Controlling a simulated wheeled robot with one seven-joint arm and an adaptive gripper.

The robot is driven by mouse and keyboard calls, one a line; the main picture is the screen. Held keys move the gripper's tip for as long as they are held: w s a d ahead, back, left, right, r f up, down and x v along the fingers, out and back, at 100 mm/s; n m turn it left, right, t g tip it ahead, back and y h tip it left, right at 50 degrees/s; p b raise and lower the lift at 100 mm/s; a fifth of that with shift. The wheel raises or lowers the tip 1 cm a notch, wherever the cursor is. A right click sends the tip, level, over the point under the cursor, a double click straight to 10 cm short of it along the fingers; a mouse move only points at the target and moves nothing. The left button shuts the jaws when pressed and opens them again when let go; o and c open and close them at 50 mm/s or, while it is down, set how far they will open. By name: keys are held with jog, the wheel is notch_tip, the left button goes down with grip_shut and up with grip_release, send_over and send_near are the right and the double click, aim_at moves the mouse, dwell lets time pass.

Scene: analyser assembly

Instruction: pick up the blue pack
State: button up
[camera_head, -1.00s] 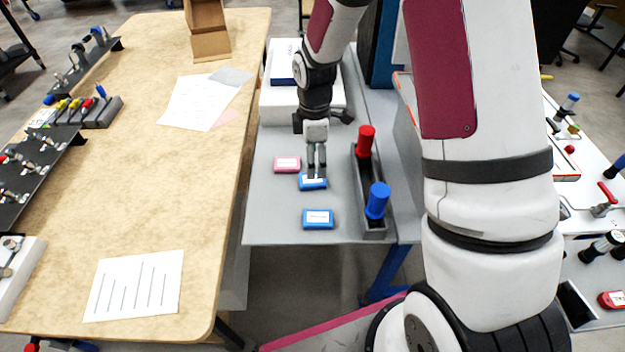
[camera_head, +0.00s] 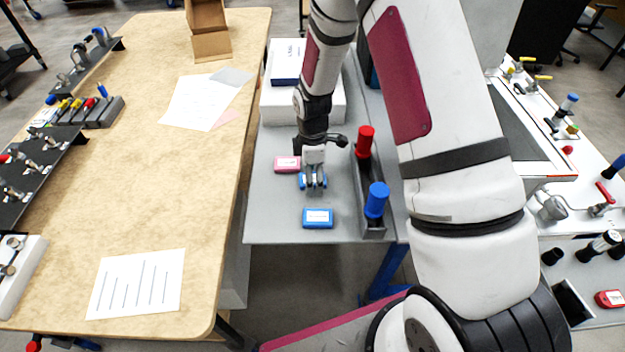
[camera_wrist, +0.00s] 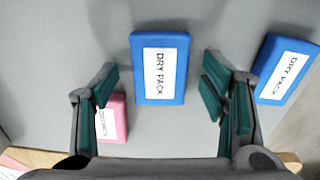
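A blue pack with a white label reading "DRY PACK" (camera_wrist: 160,75) lies flat on the grey table. In the wrist view it sits between the spread fingers of my gripper (camera_wrist: 160,88), with a gap on each side. In the head view my gripper (camera_head: 313,184) points down over this pack and partly hides it. The gripper is open and empty. A second blue pack (camera_head: 318,218) lies nearer the table's front edge; it also shows at the right of the wrist view (camera_wrist: 287,70).
A pink pack (camera_head: 287,164) lies close on the left, near the left finger in the wrist view (camera_wrist: 113,118). A dark rack (camera_head: 372,231) with a red-capped item (camera_head: 365,141) and a blue-capped item (camera_head: 377,199) stands on the right. White boxes (camera_head: 331,103) stand behind.

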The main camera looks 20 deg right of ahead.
jog(key=c, duration=1.1)
jog(key=shift+r, duration=0.1)
